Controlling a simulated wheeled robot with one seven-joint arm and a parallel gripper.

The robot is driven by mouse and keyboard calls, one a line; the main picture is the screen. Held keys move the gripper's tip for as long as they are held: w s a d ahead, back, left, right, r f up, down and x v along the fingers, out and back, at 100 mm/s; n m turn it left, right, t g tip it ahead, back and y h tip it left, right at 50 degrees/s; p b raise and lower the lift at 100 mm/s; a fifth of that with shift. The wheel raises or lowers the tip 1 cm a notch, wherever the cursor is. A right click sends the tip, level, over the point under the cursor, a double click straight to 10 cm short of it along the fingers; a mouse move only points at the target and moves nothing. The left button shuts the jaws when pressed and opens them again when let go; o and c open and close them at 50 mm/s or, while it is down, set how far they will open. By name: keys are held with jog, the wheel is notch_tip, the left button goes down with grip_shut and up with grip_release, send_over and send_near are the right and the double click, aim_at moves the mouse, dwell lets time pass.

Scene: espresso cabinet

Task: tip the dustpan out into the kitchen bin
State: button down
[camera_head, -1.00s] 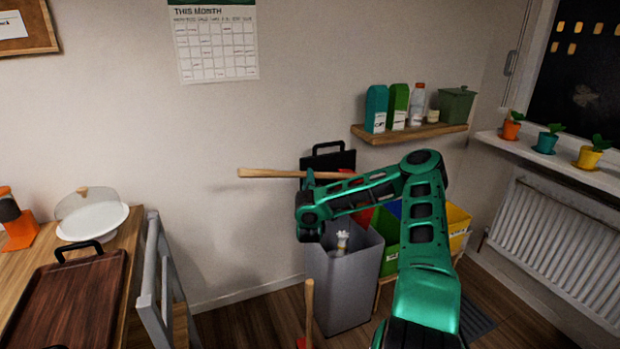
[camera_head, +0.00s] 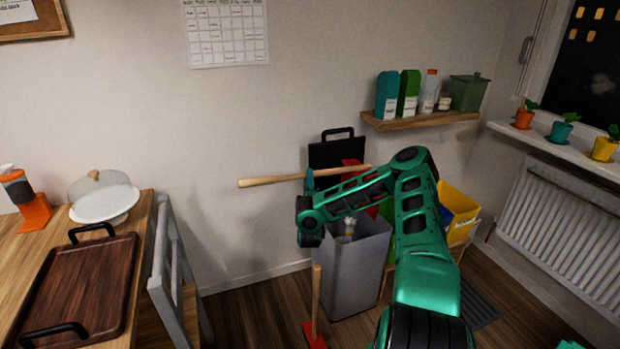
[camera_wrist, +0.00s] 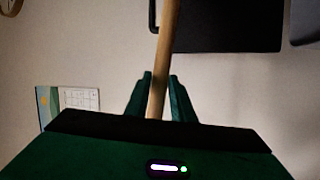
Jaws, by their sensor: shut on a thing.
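My gripper (camera_head: 310,181) is shut on a long wooden handle (camera_head: 265,181), held nearly level above the bin. In the wrist view the handle (camera_wrist: 161,80) runs between the fingers (camera_wrist: 158,100). A red part (camera_head: 351,173), apparently the dustpan's pan, shows near the handle's right end, largely hidden by my arm. I cannot tell its tilt or what it holds. The grey open-topped kitchen bin (camera_head: 345,275) stands on the floor below my gripper. Something whitish (camera_head: 350,227) shows inside its mouth.
A black panel with a handle (camera_head: 334,152) is behind the bin. A wooden stick with a red foot (camera_head: 317,300) stands before it. A yellow crate (camera_head: 458,212) is to the right, under a shelf (camera_head: 420,121). A grey chair (camera_head: 165,265) and table are left.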

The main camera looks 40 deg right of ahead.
jog(key=a+f+n+t+y, duration=0.1)
jog(key=a+f+n, duration=0.2)
jog(key=f, duration=0.4)
jog(key=w+a+f+n+t+y, duration=0.1)
jog(key=a+f+n+t, duration=0.1)
jog(key=f, duration=0.6)
jog(key=shift+a+n, duration=0.8)
jog(key=shift+n, duration=0.2)
dwell(0.4)
dwell(2.0)
